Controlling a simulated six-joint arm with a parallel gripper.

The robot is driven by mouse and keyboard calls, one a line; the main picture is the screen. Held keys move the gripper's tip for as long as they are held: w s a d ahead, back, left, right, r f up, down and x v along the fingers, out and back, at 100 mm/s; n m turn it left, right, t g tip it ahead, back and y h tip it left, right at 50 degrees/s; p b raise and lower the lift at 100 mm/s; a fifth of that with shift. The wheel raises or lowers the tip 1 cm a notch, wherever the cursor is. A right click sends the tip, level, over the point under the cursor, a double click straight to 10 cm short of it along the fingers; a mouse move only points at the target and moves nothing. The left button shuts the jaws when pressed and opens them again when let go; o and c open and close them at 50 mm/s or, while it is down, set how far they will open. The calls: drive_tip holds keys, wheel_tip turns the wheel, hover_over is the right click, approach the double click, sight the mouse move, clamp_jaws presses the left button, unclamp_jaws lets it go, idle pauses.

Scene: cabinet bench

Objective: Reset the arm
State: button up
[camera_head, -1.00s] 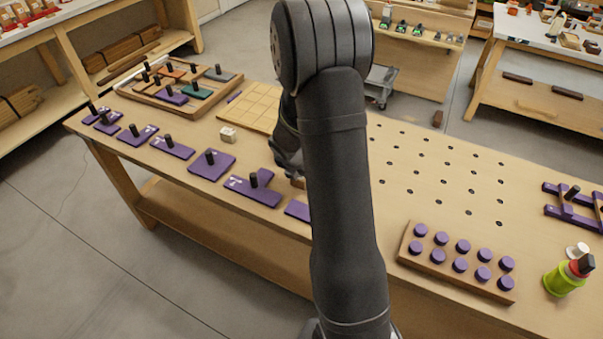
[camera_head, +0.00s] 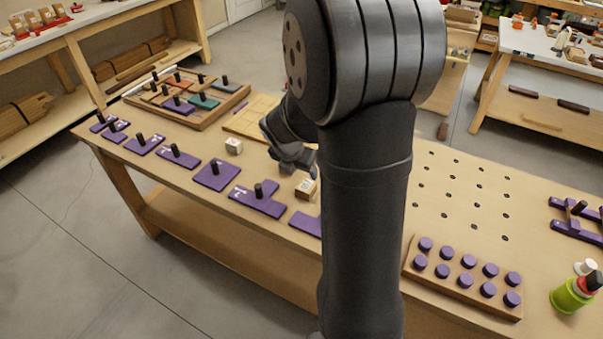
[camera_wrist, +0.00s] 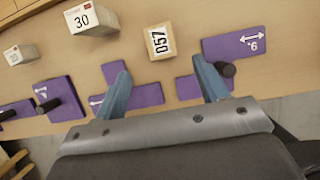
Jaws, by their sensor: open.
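My gripper (camera_wrist: 163,85) is open, its two blue-grey fingers spread with nothing between the tips. In the head view my gripper (camera_head: 293,160) hangs low over the bench (camera_head: 350,215), partly hidden by my own arm. A small block marked 057 (camera_wrist: 160,41) stands on the bench just beyond the fingertips in the wrist view, apart from them. A small block (camera_head: 305,189) also shows beside the gripper in the head view. Purple flat pieces (camera_wrist: 235,44) lie around the fingers; whether the fingers touch any is unclear.
Purple pieces with black pegs (camera_head: 216,174) line the bench's front edge. A white block (camera_head: 234,146) and a wooden tray of knobbed pieces (camera_head: 205,122) stand left. A board of purple discs (camera_head: 460,283) and a green container (camera_head: 572,295) stand right. The holed bench area is otherwise clear.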

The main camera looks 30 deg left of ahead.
drive_tip(key=shift+s+r, duration=0.1)
drive_tip(key=shift+r, duration=0.1)
drive_tip(key=shift+f, duration=0.1)
drive_tip(key=x, duration=1.2)
drive_tip(key=shift+f, duration=0.25)
drive_tip(key=shift+r, duration=1.45)
